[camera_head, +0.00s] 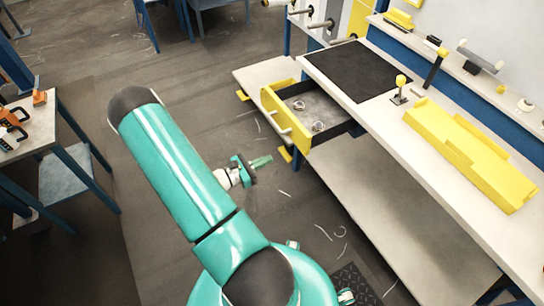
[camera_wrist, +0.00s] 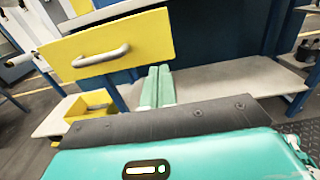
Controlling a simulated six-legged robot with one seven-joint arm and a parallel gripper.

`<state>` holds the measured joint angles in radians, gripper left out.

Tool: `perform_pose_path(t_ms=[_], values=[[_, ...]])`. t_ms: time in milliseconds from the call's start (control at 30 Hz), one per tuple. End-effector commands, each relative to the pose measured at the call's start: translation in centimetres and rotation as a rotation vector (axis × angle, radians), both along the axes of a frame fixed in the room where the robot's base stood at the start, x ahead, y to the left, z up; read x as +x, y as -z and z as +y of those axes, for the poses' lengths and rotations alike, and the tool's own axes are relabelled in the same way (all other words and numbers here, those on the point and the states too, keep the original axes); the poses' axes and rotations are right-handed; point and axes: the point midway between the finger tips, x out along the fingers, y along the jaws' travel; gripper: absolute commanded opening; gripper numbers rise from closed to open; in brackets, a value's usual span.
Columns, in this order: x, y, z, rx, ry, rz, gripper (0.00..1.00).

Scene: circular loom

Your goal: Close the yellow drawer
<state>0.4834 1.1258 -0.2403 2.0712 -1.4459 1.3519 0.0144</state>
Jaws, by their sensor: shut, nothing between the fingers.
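The yellow drawer (camera_head: 283,118) is pulled out from under the workbench in the head view. Its yellow front faces left, and a few small ring-like parts lie inside. In the wrist view the drawer front (camera_wrist: 110,45) fills the upper left, with a grey bar handle (camera_wrist: 101,56) across it. My gripper (camera_head: 262,161) is shut and empty, to the lower left of the drawer and apart from it in the head view. In the wrist view its two green fingers (camera_wrist: 157,85) are together, just below and right of the drawer front.
The workbench (camera_head: 440,150) carries a black mat (camera_head: 350,70) and a long yellow tray (camera_head: 470,150). A lower shelf (camera_head: 400,215) runs beneath it. A second table with tools (camera_head: 30,125) stands at the left. The floor between them is open, with scattered shavings.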

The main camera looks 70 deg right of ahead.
Motion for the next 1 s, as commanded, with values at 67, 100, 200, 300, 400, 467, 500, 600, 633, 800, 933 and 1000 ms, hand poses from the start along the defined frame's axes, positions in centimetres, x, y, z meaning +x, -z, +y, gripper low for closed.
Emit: perform_pose_path(t_ms=[67,100,200,300,400,467,500,600,633,800,933,1000], values=[[-1.1,0.0,-1.1,0.0,0.006,0.0,0.0],[-1.6,0.0,-1.6,0.0,0.006,0.0,0.0],[-3.0,0.0,-3.1,0.0,0.006,-0.001,0.0],[-4.3,0.0,-4.6,-0.001,0.007,-0.001,0.0],[-5.6,0.0,-6.1,-0.001,0.006,-0.002,0.0],[-6.3,0.0,-6.9,-0.001,0.006,-0.003,0.0],[-6.7,0.0,-7.4,-0.001,0.006,-0.002,0.0],[-7.5,0.0,-8.3,-0.001,0.005,-0.002,0.0],[-7.6,0.0,-8.6,-0.001,0.004,-0.002,0.0],[-8.1,0.0,-9.1,-0.001,0.002,-0.002,0.0],[-8.1,0.0,-9.1,-0.001,0.001,-0.002,0.0],[-8.1,0.0,-9.1,-0.001,0.001,-0.002,0.0]])
